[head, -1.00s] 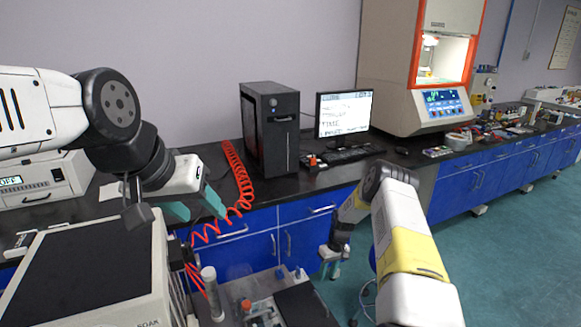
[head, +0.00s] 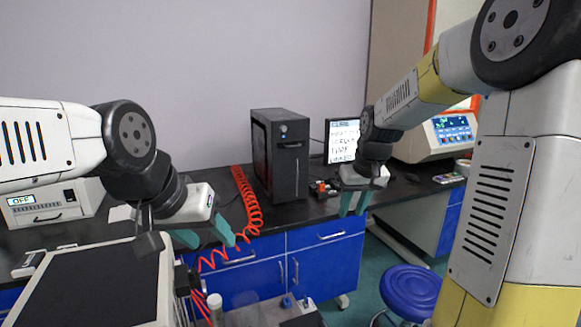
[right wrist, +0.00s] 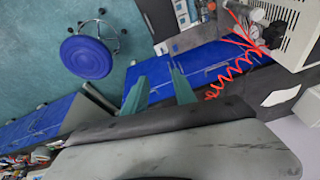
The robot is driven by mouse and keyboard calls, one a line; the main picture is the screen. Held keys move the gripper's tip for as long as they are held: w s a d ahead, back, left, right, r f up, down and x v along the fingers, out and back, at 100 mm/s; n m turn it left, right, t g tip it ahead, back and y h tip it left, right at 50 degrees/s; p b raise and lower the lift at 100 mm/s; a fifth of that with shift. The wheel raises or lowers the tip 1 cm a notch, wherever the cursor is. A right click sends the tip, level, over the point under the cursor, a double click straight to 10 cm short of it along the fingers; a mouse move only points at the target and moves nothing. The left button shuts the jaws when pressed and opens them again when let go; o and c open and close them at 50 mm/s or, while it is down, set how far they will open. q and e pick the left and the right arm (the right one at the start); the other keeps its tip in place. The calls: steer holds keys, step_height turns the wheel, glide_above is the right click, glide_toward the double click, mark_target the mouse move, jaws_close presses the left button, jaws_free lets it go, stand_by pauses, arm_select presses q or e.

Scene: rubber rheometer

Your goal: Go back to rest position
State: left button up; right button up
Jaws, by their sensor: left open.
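My left gripper (head: 209,238) is on the left in the head view, with its two teal fingers spread and nothing between them. It hangs in front of the black bench, just right of the white box with a dark top (head: 95,285). My right gripper (head: 353,207) is raised near the middle, pointing down in front of the monitor (head: 342,141) and the bench edge. Its teal fingers are apart and empty. They also show apart in the right wrist view (right wrist: 158,90), over the blue cabinets and floor.
A black computer tower (head: 281,155) and a coiled red hose (head: 246,200) are on the bench behind the grippers. A blue stool (head: 411,290) stands on the floor at right. A control panel machine (head: 452,130) sits at the far right. My right arm fills the right side.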

steer(key=s+a+r+m+t, duration=0.1)
steer(key=s+r, duration=0.2)
steer(key=s, duration=0.8)
steer(key=s+r+t+y, duration=0.1)
steer(key=s+r, duration=0.3)
steer(key=s, duration=0.7)
steer(key=shift+s+a+m+t, duration=0.35)
steer(key=shift+m+t, duration=0.05)
